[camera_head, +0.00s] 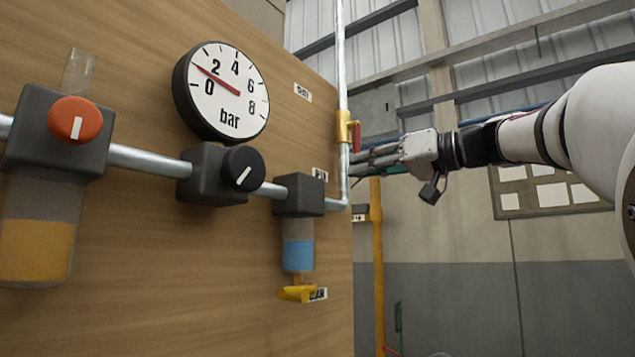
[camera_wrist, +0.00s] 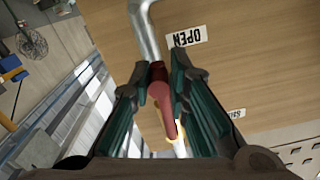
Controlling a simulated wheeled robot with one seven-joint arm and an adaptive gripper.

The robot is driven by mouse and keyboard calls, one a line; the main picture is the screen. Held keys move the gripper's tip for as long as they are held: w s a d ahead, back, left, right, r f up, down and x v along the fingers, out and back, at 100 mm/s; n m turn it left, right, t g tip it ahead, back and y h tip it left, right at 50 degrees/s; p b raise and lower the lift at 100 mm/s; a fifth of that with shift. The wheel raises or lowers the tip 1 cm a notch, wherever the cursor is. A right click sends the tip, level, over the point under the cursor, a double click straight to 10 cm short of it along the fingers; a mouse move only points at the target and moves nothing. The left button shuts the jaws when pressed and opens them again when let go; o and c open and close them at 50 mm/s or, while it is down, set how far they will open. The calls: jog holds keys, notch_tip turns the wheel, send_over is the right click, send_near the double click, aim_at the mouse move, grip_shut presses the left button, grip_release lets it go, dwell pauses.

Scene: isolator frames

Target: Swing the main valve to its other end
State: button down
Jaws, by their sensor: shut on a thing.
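The main valve has a yellow body (camera_head: 343,127) on the vertical pipe at the panel's right edge. Its red lever (camera_head: 357,136) shows beside the body, just above my gripper (camera_head: 356,163). In the wrist view, the red lever (camera_wrist: 164,98) lies between the fingers of my gripper (camera_wrist: 159,78), which are shut on it. The lever runs roughly along the pipe, its end toward the pipe's bend. An upside-down OPEN label (camera_wrist: 187,36) is near that end. My fingers partly hide the lever and pipe.
A red knob (camera_head: 75,120), a black knob (camera_head: 243,168) and a small yellow valve (camera_head: 297,293) sit on the wooden panel. A second label (camera_head: 303,93) is higher up. A yellow post (camera_head: 378,260) stands below my gripper.

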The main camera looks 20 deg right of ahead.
jog(key=shift+w+d+n, duration=0.3)
jog(key=shift+w+d, duration=0.05)
jog(key=shift+d, duration=0.15)
jog(key=c, duration=1.6)
grip_release()
jog(key=shift+o, duration=0.2)
jog(key=shift+s, duration=0.1)
jog(key=v, duration=1.2)
jog(key=shift+a, duration=0.1)
